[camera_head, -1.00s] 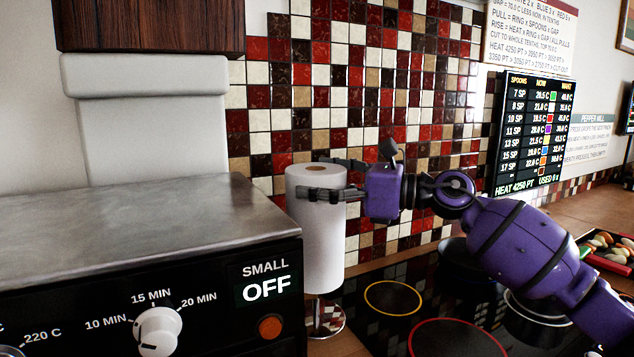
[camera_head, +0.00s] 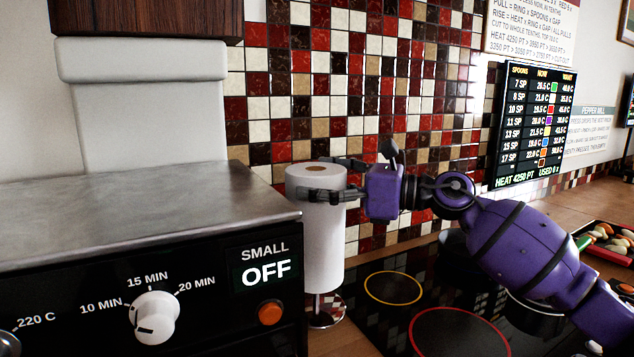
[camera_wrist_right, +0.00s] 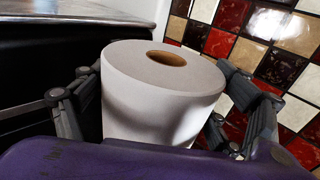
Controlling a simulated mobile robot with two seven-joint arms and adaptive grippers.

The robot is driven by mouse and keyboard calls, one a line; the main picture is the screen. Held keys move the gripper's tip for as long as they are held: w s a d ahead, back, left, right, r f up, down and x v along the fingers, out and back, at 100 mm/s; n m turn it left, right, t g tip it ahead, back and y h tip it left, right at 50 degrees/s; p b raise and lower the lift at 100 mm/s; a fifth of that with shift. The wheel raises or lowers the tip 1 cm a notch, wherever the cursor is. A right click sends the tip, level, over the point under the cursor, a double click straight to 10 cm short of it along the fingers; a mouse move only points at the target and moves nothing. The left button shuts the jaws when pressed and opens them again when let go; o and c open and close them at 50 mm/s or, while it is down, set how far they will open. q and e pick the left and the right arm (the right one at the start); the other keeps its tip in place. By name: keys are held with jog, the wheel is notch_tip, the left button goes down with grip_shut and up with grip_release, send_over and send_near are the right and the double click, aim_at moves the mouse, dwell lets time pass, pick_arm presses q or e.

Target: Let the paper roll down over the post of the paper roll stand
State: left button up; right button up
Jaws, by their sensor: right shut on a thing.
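The white paper roll (camera_head: 322,240) hangs upright between the fingers of my right gripper (camera_head: 322,180), held near its top. In the right wrist view the roll (camera_wrist_right: 160,110) sits between both fingers, its brown core hole facing up. The paper roll stand (camera_head: 326,313) is below the roll, with a shiny round base on the counter. A short length of its post shows between base and roll bottom. The rest of the post is hidden, apparently inside or behind the roll; I cannot tell how far it reaches in. My left gripper is out of view.
A black oven (camera_head: 150,290) with a steel top stands close to the left of the roll. A tiled wall (camera_head: 400,90) is behind. A black hob (camera_head: 400,300) with ringed zones lies to the right, and a tray of colored pieces (camera_head: 605,240) at far right.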

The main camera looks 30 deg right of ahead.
jog(key=shift+f+b, duration=1.2)
jog(key=shift+f, duration=1)
jog(key=shift+f+b, duration=0.75)
jog(key=shift+f, duration=0.6)
jog(key=o, duration=1.6)
jog(key=shift+c, duration=0.2)
jog(key=v, duration=1.2)
